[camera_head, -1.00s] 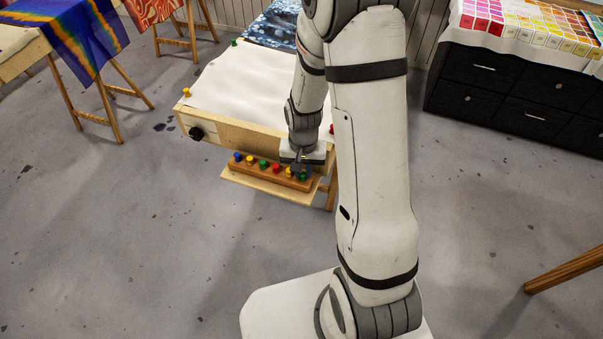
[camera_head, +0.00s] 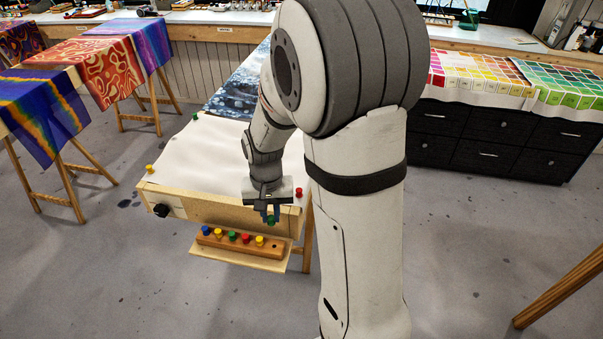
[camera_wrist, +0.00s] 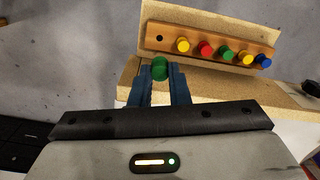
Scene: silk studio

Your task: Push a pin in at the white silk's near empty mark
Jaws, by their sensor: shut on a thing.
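My gripper (camera_head: 270,212) is shut on a green pin (camera_head: 270,220) just in front of the frame's near edge, above the pin block. In the wrist view the green pin (camera_wrist: 160,68) sits between my blue fingers. The white silk (camera_head: 205,160) is stretched on a wooden frame (camera_head: 215,212). A yellow pin (camera_head: 149,168) stands at its near left corner, a red pin (camera_head: 299,192) at its near right and a green pin (camera_head: 195,116) farther back on the left. I cannot make out the empty mark; my arm covers part of the silk.
The wooden pin block (camera_head: 219,240) holds several coloured pins, with one empty hole at its right end, on a shelf (camera_head: 240,262) below the frame. A black knob (camera_head: 160,210) is on the frame's front. Black drawers (camera_head: 490,140) stand to the right.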

